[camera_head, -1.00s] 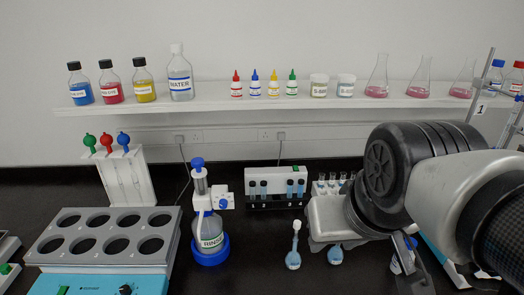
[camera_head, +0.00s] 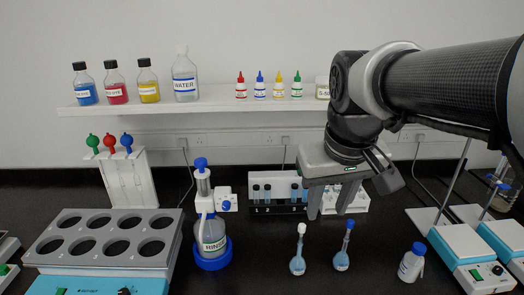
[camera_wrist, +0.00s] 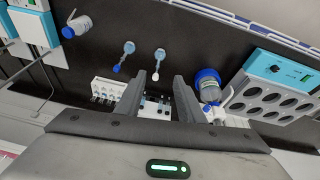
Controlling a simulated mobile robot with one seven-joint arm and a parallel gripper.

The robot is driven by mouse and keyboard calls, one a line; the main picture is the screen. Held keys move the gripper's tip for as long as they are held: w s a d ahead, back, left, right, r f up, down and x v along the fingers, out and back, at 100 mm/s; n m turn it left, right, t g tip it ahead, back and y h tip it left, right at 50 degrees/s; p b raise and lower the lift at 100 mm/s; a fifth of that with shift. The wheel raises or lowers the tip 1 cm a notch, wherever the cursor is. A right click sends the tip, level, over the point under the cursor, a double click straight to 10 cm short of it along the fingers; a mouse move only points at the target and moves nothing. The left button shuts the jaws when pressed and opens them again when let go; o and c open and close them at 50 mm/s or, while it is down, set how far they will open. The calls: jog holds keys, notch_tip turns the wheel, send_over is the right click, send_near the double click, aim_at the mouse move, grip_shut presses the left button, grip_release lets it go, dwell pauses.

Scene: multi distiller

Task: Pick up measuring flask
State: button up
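Two small measuring flasks with blue liquid stand upright on the black bench in the head view. One flask (camera_head: 298,264) has a white stopper, and the other flask (camera_head: 342,261) has a blue stopper. In the wrist view the white-stoppered flask (camera_wrist: 160,54) and the blue-stoppered flask (camera_wrist: 129,47) stand beyond the fingertips. My gripper (camera_head: 329,212) is open and empty, its fingers pointing down above and behind the flasks in the head view. In the wrist view my gripper (camera_wrist: 161,82) shows a clear gap between its fingers, touching neither flask.
A white bottle with blue cap (camera_head: 411,264) is at right, near blue stirrer plates (camera_head: 467,257). The bench around the flasks is clear.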

jog(key=w+f+n+g+b, duration=0.15)
jog(key=w+f, duration=0.25)
jog(key=w, duration=0.4)
jog(key=g+b, duration=0.2)
jog(key=b, duration=0.1)
send_over(302, 239)
jog(key=shift+n, duration=0.25)
jog(key=f, duration=0.7)
jog(key=shift+w+d+f, duration=0.15)
jog(key=shift+w+f, duration=0.05)
jog(key=shift+f, duration=0.15)
jog(key=shift+w+f, duration=0.2)
jog(key=shift+f, duration=0.1)
notch_tip(302, 239, down, 12)
jog(key=shift+b, duration=0.6)
jog(key=shift+a+f, duration=0.15)
jog(key=shift+f, duration=1.2)
jog(key=shift+a+f, duration=0.1)
jog(key=shift+f, duration=1.2)
grip_shut()
